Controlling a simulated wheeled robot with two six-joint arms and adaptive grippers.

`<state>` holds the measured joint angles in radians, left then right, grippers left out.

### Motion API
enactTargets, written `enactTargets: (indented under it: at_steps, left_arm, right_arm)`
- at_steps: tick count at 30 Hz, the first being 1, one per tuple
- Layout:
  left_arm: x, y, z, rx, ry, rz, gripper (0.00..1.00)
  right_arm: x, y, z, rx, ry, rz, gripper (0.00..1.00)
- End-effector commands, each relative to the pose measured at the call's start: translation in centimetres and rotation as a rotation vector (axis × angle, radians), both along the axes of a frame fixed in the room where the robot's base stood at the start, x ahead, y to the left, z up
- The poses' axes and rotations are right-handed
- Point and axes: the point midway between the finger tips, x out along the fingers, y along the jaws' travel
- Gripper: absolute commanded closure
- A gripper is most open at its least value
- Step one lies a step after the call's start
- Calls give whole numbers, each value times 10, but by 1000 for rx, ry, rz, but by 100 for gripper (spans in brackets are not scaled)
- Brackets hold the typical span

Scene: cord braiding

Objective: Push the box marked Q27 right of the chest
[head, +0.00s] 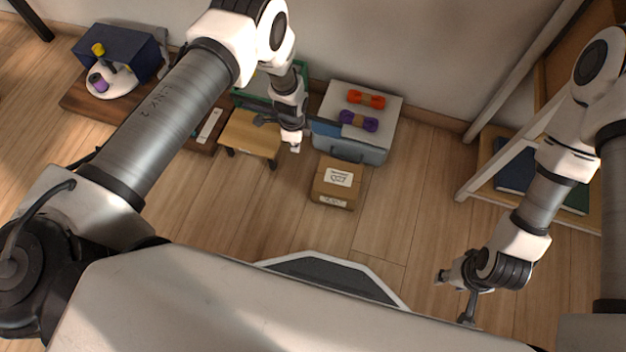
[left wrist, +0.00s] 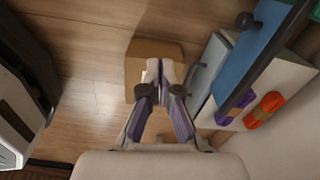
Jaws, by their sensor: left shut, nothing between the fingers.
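The brown cardboard box (head: 330,187) stands on the floor just in front of the chest; its white label appears upside down and seems to read Q27. The grey-blue chest (head: 373,152) stands against the wall, with a red and a purple cord bundle on its lid. My left gripper (head: 295,148) is shut and empty, left of the box near the chest's front left corner. In the left wrist view the shut fingers (left wrist: 160,72) cover part of the box (left wrist: 137,52); contact cannot be told. My right gripper (head: 452,296) is open and empty, far to the right.
A small wooden stand (head: 250,133) on dark feet is left of my left gripper. Shelves (head: 482,180) with books stand at the far right. The floor (head: 415,185) between the chest and those shelves is clear.

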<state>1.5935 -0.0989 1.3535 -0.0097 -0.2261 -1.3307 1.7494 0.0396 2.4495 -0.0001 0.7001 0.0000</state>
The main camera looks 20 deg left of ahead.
Motion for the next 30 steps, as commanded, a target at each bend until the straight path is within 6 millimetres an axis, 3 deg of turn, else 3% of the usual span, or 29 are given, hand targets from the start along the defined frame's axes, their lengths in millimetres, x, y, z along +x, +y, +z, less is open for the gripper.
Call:
enactTargets:
  at_steps: [1,4,14,26,30]
  left_arm:
    - [4,-6,-52,-2,-9,-9,100]
    - [-4,-10,-87,-3,3,-17,100]
    - [-12,-11,-118,-3,16,-18,100]
    - [-12,-11,-206,-3,15,-17,100]
    - [-8,-37,-201,-3,13,-21,100]
  right_arm:
    - [0,0,-48,0,1,0,60]
    - [0,0,-75,0,1,-1,60]
    - [0,0,-92,0,-1,-1,60]
    - [0,0,-142,0,0,0,60]
    - [0,0,-151,0,-1,-2,60]
